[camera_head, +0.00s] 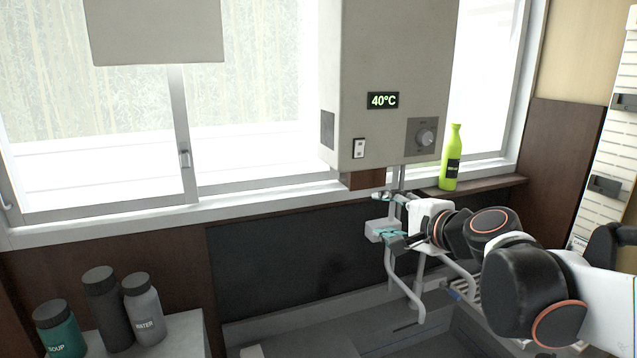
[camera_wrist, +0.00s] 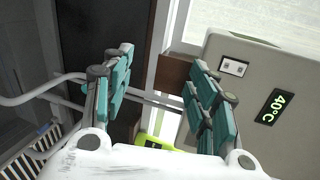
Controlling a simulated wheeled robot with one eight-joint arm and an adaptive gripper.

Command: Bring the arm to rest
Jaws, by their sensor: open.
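My gripper (camera_head: 382,214) is held up in front of the wall below the water heater, at the right of the head view, with the arm reaching in from the right edge. In the wrist view its two teal-padded fingers (camera_wrist: 163,82) stand wide apart with nothing between the pads. The gripper is open and empty. Part of the grey metal pipework below it is hidden behind my gripper and arm in the head view.
The water heater (camera_head: 385,80) hangs just above my gripper. A green bottle (camera_head: 450,165) stands on the sill to the right. Bent faucet pipes (camera_head: 405,290) lie below. Several flasks (camera_head: 107,315) stand at lower left. The dark wall panel (camera_head: 285,260) is clear.

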